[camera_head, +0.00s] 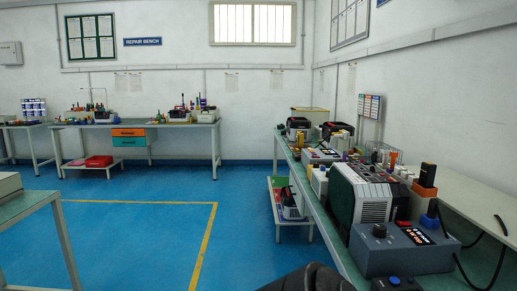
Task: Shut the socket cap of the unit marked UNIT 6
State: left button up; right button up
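No label reading UNIT 6 can be made out, and I cannot tell any socket cap in this view. Several units stand on the long bench (327,222) at the right. The nearest is a grey unit (405,250) with a black knob and a dark panel. Behind it is a larger dark green and white unit (362,197) with vents. A smaller grey unit (320,156) with a dark panel sits farther along. Neither of my grippers can be made out. A dark rounded shape, seemingly part of my arm, shows at the bottom edge.
Blue floor with a yellow line (203,247) lies open at the middle and left. A repair bench (135,125) stands at the back wall. A table corner (25,205) juts in at left. Black cables (470,275) hang near the grey unit.

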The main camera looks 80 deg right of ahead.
aim_at(358, 195)
jog(key=i, duration=0.25)
jog(key=z, duration=1.35)
